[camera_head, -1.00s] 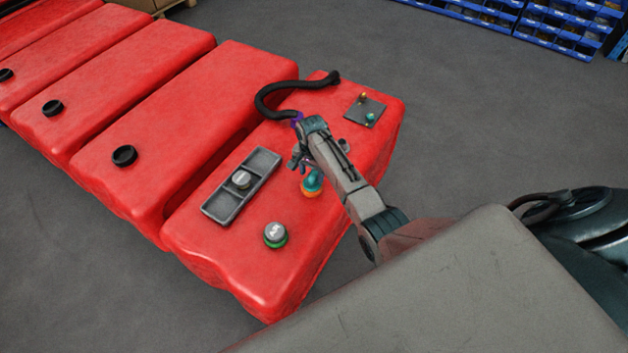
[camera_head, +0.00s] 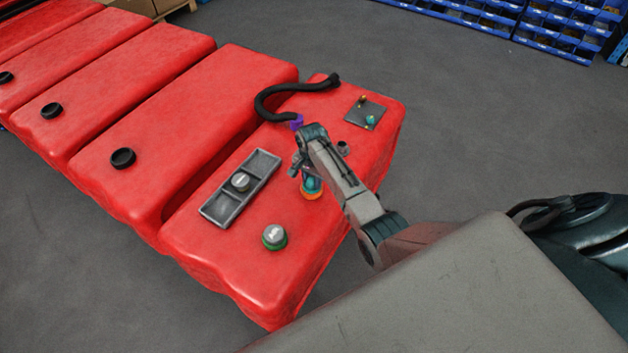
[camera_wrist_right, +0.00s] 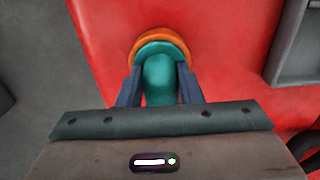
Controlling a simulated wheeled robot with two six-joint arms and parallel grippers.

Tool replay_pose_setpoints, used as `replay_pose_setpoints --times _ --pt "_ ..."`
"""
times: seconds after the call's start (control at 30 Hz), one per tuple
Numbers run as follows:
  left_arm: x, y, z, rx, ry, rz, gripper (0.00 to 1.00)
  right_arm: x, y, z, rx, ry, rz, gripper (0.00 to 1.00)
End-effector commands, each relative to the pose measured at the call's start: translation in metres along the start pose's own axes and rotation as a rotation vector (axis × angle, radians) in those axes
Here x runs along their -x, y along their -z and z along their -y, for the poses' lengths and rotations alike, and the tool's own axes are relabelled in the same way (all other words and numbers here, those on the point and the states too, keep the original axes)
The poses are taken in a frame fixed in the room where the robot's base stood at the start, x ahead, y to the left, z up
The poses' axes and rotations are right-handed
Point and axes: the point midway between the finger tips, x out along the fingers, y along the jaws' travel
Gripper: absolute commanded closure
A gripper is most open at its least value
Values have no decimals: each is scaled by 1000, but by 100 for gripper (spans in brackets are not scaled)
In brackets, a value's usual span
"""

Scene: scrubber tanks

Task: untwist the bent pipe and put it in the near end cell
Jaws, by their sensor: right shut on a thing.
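The teal bent pipe (camera_head: 311,185) stands in an orange ring (camera_head: 312,195) on the red tank top. In the right wrist view the pipe (camera_wrist_right: 160,78) sits between both fingers, with the orange ring (camera_wrist_right: 160,42) beyond it. My right gripper (camera_wrist_right: 160,85) is shut on the pipe; in the head view the gripper (camera_head: 306,180) comes down over it and hides part of it. The grey tray (camera_head: 216,208) lies left of the pipe. My left gripper is not in view.
A grey cap on a green ring (camera_head: 274,237) stands near the front. A black hose with a purple end (camera_head: 297,122), a small grey socket (camera_head: 344,147) and a dark plate (camera_head: 366,112) with small fittings lie farther back. More red tanks (camera_head: 180,115) stand left.

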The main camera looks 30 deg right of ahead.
Motion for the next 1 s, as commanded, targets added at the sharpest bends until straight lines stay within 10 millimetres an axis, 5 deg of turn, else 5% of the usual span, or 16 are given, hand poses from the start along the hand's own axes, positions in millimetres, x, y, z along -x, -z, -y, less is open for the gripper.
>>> replay_pose_setpoints --times 1.0 --pt "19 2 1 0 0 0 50 -5 -2 -5 237 -9 7 100"
